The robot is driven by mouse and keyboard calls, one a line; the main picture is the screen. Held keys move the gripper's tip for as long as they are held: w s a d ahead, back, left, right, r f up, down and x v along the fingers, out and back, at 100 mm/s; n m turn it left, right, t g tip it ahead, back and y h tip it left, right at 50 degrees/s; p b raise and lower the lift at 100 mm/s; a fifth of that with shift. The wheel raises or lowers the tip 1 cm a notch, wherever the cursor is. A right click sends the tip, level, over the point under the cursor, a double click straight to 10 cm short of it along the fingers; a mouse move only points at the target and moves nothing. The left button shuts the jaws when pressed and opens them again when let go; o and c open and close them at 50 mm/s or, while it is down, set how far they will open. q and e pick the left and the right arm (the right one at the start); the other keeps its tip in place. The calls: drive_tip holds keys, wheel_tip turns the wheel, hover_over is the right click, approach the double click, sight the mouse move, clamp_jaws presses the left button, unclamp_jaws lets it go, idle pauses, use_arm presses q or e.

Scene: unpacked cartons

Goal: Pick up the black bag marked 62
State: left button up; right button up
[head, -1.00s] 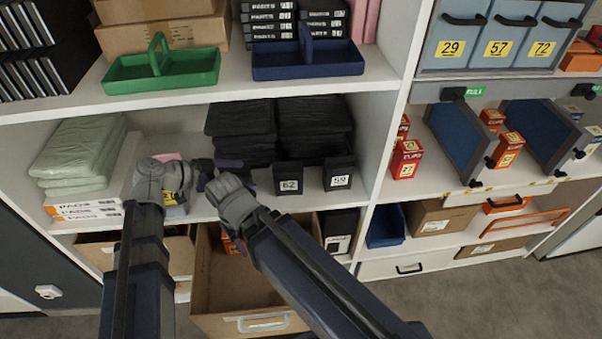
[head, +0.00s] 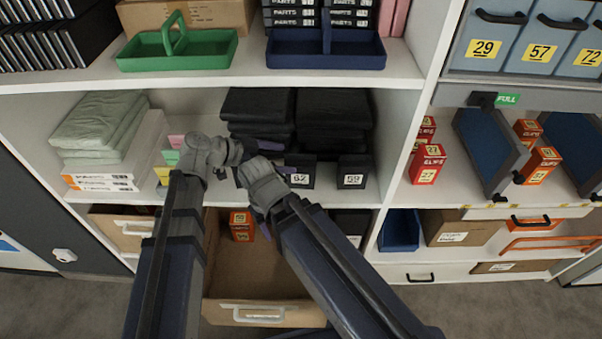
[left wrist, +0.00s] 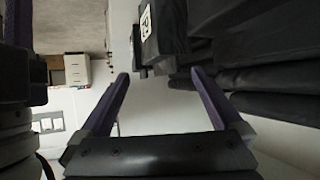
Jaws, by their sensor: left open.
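The black bag marked 62 (head: 302,167) stands upright on the middle shelf, its white label facing out. It also shows at the top of the left wrist view (left wrist: 162,30), label turned sideways. My left gripper (head: 278,158) reaches in from the left and is open, its purple fingers just left of the bag. In the left wrist view my left gripper (left wrist: 160,78) has pale shelf between its fingers, with the bag beyond the tips. My right gripper (head: 265,230) is mostly hidden behind its own wrist, below the shelf edge, so its jaws cannot be judged.
A similar black bag marked 59 (head: 352,168) stands close to the right. Folded black stacks (head: 333,112) lie behind both bags. Pale green packs (head: 98,130) lie on the left. An open drawer (head: 225,285) juts out below. The shelf above limits height.

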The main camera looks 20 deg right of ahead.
sight(299, 158)
use_arm(q)
drive_tip(key=x, duration=0.1)
drive_tip(key=b+x, duration=0.1)
drive_tip(key=x, duration=0.1)
drive_tip(key=b+x, duration=0.1)
drive_tip(key=shift+w+d+f, duration=0.1)
drive_tip(key=shift+w+d, duration=0.05)
drive_tip(key=shift+w, duration=0.15)
drive_tip(key=shift+d, duration=0.4)
drive_tip(key=shift+c, duration=0.4)
clamp_jaws()
